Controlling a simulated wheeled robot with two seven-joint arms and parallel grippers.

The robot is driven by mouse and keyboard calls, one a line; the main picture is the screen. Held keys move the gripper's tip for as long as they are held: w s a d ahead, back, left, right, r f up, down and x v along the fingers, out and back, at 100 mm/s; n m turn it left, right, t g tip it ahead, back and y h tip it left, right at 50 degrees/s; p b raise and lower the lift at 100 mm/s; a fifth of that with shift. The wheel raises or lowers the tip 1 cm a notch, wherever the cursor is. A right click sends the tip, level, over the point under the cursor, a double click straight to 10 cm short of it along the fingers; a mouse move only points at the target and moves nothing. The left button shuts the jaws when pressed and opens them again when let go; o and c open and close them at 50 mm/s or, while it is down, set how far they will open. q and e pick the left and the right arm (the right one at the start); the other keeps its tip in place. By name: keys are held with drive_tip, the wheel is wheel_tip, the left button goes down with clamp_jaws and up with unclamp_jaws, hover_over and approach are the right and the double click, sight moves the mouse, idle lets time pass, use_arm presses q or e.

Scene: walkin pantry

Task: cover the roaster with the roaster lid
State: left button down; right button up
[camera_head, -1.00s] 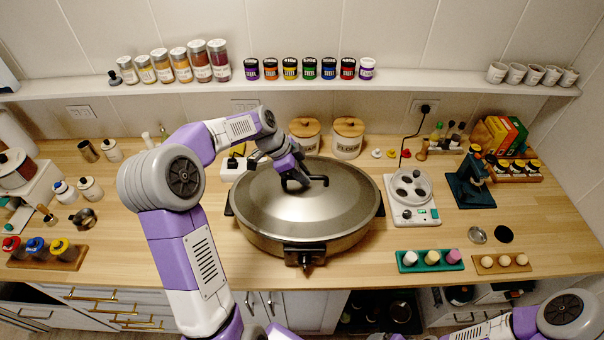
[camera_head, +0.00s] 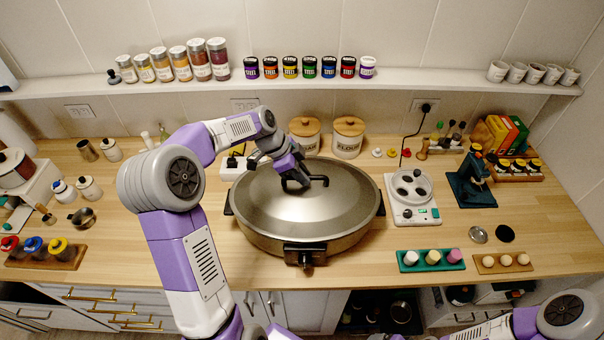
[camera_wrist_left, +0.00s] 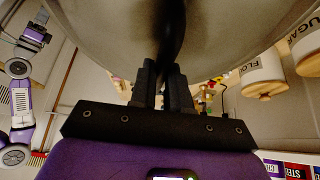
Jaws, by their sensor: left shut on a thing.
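The roaster (camera_head: 340,243) is a wide round metal pan with dark side handles and a control box at its front, standing on the wooden counter. The roaster lid (camera_head: 270,205) is a domed grey metal cover and lies over the roaster's opening, its edge close to the rim all round. My left gripper (camera_head: 296,181) reaches in from above and is shut on the lid's dark handle. In the left wrist view, the fingers (camera_wrist_left: 166,85) close on the dark handle, with the lid (camera_wrist_left: 100,30) filling the top. My right gripper is out of view; only part of that arm shows at bottom right.
Wooden-topped canisters (camera_head: 348,137) stand behind the roaster. A white hot-plate-like device (camera_head: 427,214) with a cord is close on its right, and a green tray (camera_head: 431,265) lies at front right. Free counter (camera_head: 180,255) lies left of the roaster.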

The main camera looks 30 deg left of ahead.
use_arm(q)
drive_tip(key=shift+f, duration=0.15)
idle(0.5)
drive_tip(key=c, duration=1)
unclamp_jaws()
drive_tip(key=v, duration=0.7)
drive_tip(key=shift+s+a+r, duration=0.1)
drive_tip(key=shift+r, duration=0.1)
